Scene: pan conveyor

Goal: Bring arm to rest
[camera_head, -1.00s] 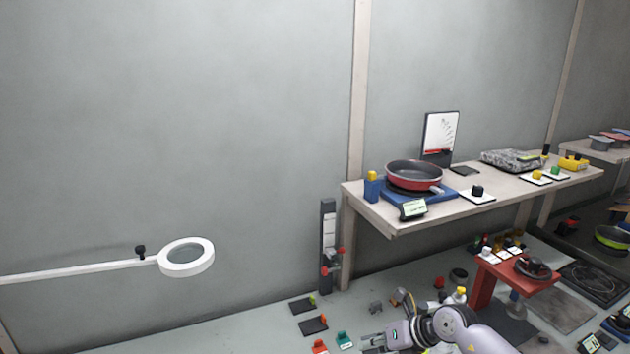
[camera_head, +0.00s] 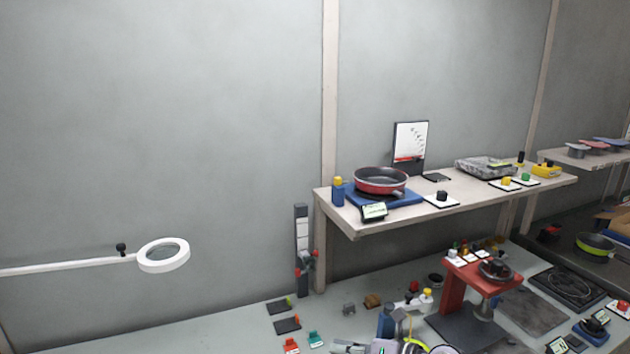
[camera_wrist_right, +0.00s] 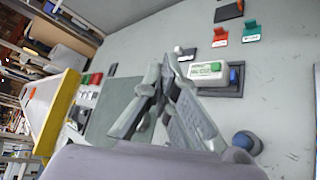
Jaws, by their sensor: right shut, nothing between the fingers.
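My right gripper (camera_head: 350,346) is at the bottom edge of the head view, low over the grey bench, with most of its arm cut off by the frame. In the right wrist view its fingers (camera_wrist_right: 166,72) are shut together with nothing between them. Behind the fingers in that view are a white-and-green block (camera_wrist_right: 205,70) on a dark pad and a grey-green mat (camera_wrist_right: 115,108). I cannot tell whether the fingers touch anything. My left gripper is in neither view.
A raised shelf (camera_head: 355,230) carries a red pan (camera_head: 380,182) on a blue base. A red stand (camera_head: 455,290) is right of my right gripper. A white ring lamp (camera_head: 163,268) extends from the left. Red and teal clips (camera_head: 315,340) lie left of my gripper.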

